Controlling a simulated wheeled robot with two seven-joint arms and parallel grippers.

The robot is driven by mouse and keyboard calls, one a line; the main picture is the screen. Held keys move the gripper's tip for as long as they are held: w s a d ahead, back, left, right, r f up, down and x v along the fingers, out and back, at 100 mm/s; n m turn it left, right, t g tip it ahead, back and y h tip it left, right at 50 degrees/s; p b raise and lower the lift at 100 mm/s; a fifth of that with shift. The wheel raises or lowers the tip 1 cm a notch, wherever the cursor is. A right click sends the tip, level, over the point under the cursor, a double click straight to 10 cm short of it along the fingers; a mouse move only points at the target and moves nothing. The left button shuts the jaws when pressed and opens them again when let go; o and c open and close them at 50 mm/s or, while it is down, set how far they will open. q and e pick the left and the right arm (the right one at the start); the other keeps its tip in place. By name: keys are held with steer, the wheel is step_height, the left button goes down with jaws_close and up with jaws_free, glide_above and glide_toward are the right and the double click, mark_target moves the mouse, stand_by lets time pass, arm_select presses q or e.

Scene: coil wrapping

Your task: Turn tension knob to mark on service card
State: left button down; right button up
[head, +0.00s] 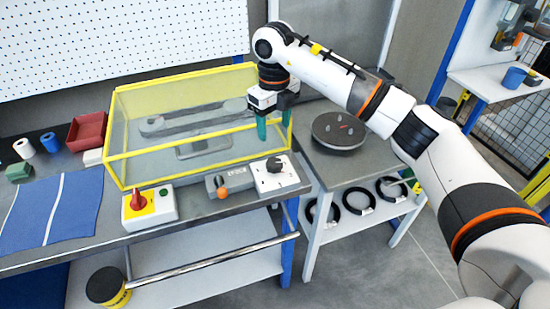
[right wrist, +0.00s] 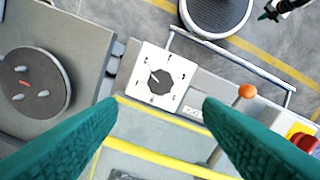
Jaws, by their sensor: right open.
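The tension knob (head: 274,164) is black and sits on a white dial plate (head: 270,181) at the bench's front right. In the right wrist view the knob (right wrist: 160,82) lies ahead, with small dark marks around it; I cannot read its setting. My right gripper (head: 275,127) has teal fingers, is open and empty, and hangs above and behind the knob, apart from it. Its fingers (right wrist: 160,101) also show spread in the right wrist view. A dark part with a teal tip (right wrist: 273,11) there looks like my left gripper; its jaws are unclear. I cannot make out a service card.
A yellow-framed clear guard (head: 150,160) stands behind the controls. An orange-knobbed lever (head: 222,192) and a red switch (head: 138,200) sit left of the dial. A round dark turntable (head: 339,130) stands on the right table.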

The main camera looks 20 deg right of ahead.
mark_target(274, 162)
step_height(274, 162, down, 11)
steer(key=p, duration=0.3)
steer(key=shift+r+p, duration=0.15)
steer(key=shift+p, duration=0.2)
steer(key=shift+f, duration=0.65)
steer(key=c, duration=1)
